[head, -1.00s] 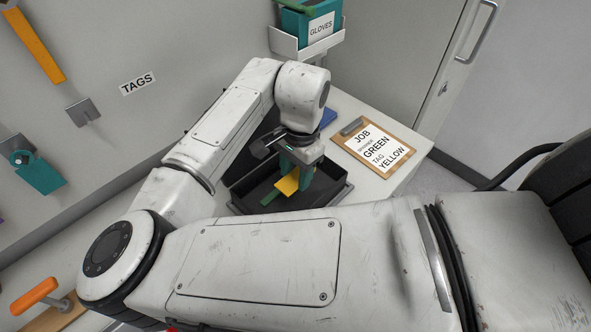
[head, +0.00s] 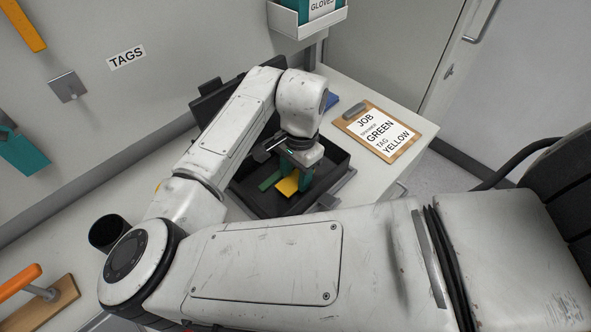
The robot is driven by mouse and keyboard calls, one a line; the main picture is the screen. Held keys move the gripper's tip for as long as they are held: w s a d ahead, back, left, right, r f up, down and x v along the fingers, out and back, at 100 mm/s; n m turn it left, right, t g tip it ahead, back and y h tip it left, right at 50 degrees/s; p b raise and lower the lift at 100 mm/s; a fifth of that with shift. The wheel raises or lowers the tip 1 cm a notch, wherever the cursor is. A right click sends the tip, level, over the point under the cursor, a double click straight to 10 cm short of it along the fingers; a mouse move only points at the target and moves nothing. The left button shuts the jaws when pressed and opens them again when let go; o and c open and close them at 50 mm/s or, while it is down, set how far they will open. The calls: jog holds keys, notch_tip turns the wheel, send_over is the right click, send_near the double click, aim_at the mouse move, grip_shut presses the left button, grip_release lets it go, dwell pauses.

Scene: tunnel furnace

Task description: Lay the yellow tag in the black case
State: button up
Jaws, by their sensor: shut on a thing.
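The yellow tag (head: 288,185) is between the teal fingers of my gripper (head: 297,181), inside the outline of the black case. My gripper is shut on the tag and points down. The black case (head: 262,204) lies open on the bench, with its lid raised at the back, partly behind my arm. A green item (head: 270,180) lies in the case, just left of the tag. I cannot tell whether the tag touches the case floor.
A clipboard (head: 379,133) reading "JOB, GREEN, TAG YELLOW" lies right of the case. A blue thing (head: 332,101) lies behind the case. A gloves box (head: 307,17) hangs above. A dark cup (head: 107,232) and an orange-handled tool (head: 22,281) are at left.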

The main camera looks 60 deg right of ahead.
jog(key=shift+f, duration=0.3)
jog(key=o, duration=1.4)
jog(key=shift+r, duration=0.1)
jog(key=shift+r+p, duration=1.85)
jog(key=shift+r, duration=0.1)
jog(key=shift+r, duration=0.15)
notch_tip(320, 180, up, 5)
jog(key=p, duration=0.4)
jog(key=shift+f, duration=0.2)
